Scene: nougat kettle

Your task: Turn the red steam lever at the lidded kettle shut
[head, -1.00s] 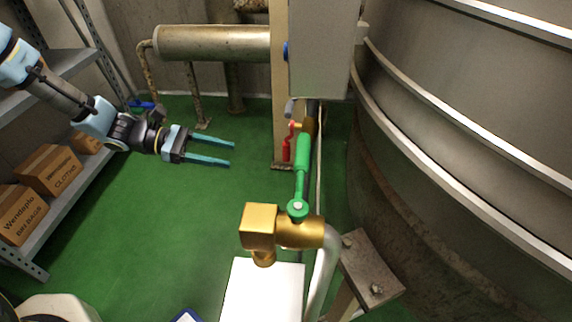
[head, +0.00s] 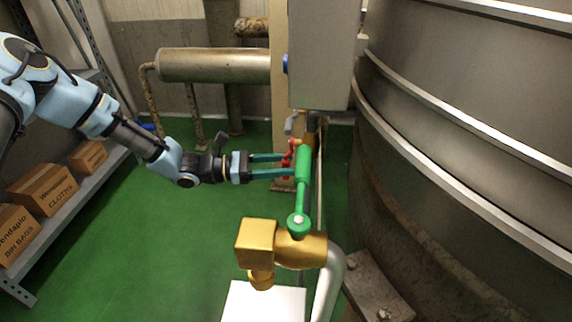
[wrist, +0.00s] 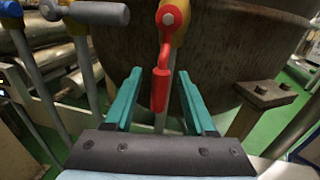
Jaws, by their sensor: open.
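The red steam lever (wrist: 160,88) hangs down from its pivot on a brass-yellow valve in the wrist view. In the head view the red lever (head: 287,160) shows only in part, behind the fingers and a green lever. My gripper (head: 287,165) reaches in from the left with its teal fingers apart. In the wrist view the fingers of my gripper (wrist: 160,76) stand on either side of the red handle, with a gap at each side; contact does not show. The large steel kettle (head: 470,150) fills the right; its lid is not clearly seen.
A green lever (head: 302,165) on a brass valve (head: 290,248) stands nearer the camera, close to the fingertips. A grey box (head: 322,55) hangs above. Blue-grey handles (wrist: 95,13) are at the wrist view's upper left. Green floor (head: 190,240) is clear; shelves with cartons (head: 42,190) stand left.

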